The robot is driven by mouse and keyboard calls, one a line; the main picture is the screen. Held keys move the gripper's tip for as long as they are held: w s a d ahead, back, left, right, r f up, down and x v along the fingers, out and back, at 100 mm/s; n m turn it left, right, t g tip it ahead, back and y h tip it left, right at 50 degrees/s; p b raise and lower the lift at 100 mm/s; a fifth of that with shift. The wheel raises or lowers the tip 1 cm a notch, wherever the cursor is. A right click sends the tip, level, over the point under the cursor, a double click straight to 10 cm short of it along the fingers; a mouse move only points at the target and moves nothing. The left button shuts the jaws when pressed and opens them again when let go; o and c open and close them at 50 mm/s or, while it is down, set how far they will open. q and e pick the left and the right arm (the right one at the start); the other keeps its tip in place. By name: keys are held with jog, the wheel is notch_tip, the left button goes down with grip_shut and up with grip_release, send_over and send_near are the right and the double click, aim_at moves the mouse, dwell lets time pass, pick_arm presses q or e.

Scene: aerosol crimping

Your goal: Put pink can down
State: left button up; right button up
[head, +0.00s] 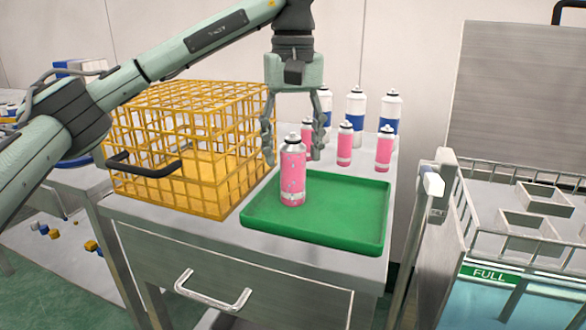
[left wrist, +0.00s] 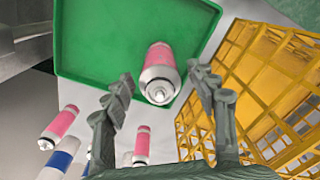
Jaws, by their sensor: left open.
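The pink can (head: 293,172) stands upright on the green tray (head: 340,232), toward the tray's back left part. It has a pink body with a pale top and a small grey valve. My left gripper (head: 292,155) is open, with its fingers pointing down above and behind the can. In the left wrist view, the pink can (left wrist: 160,75) lies beyond and between the two fingertips of the left gripper (left wrist: 160,85), with gaps on both sides. The green tray (left wrist: 95,45) is under it. My right gripper is not in view.
Several smaller pink cans (head: 345,144) and taller white cans with blue bands (head: 390,112) stand behind the tray. A yellow wire crate (head: 170,150) is close on the left. A railed metal station (head: 530,225) stands right. The tray's front and right are clear.

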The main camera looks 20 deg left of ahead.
pick_arm(q)
notch_tip(320, 180, up, 6)
jog(key=shift+f+p, duration=0.2)
jog(key=shift+p, duration=0.3)
jog(key=shift+r, duration=0.65)
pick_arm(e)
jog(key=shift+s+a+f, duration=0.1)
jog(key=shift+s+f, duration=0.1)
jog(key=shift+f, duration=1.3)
